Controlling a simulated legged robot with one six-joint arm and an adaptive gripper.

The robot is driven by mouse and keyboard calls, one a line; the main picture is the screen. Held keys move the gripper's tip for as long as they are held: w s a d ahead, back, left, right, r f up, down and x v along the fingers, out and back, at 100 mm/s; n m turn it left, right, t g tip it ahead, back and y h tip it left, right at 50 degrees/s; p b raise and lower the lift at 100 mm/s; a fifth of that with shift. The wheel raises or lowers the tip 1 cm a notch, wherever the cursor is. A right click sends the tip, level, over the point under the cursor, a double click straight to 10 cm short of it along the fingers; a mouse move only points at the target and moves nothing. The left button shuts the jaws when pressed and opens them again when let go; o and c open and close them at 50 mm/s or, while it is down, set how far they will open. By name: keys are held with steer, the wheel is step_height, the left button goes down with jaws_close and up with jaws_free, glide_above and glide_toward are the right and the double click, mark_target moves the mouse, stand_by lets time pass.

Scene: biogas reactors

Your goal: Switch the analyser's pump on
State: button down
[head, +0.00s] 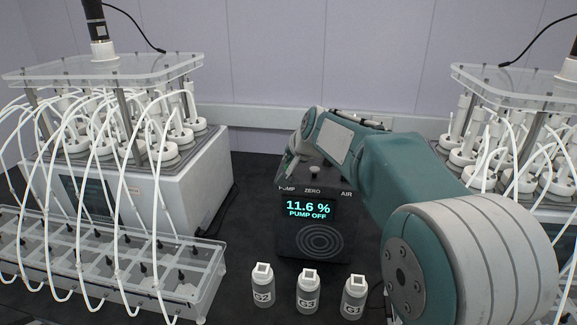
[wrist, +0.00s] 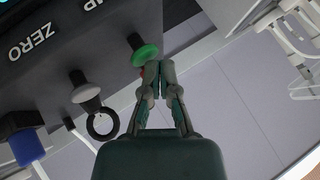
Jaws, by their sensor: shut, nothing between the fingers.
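The analyser (head: 262,215) is a dark box on the bench. Its display (head: 308,208) reads 11.6 % and PUMP OFF, and labels PUMP, ZERO and AIR run along its top front edge. In the wrist view the analyser (wrist: 60,20) shows upside down, with a green-capped part (wrist: 146,54) by the partly hidden PUMP label. My gripper (wrist: 158,68) is shut and empty, its fingertips right beside the green cap; I cannot tell whether they touch. A small red spot shows by the fingertips. In the head view my arm hides the analyser's upper right, and my gripper is at its PUMP end.
A grey knob (wrist: 86,92) with a black ring and a blue-ended fitting (wrist: 27,147) are along the analyser from the green cap. Bottles G2 (head: 262,287), G3 (head: 307,292) and G1 (head: 353,298) stand in front. Reactor units with white tubes flank the analyser.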

steer(key=shift+f, duration=0.6)
stand_by(0.8)
steer(key=shift+r, duration=1.05)
steer(key=shift+r, duration=3)
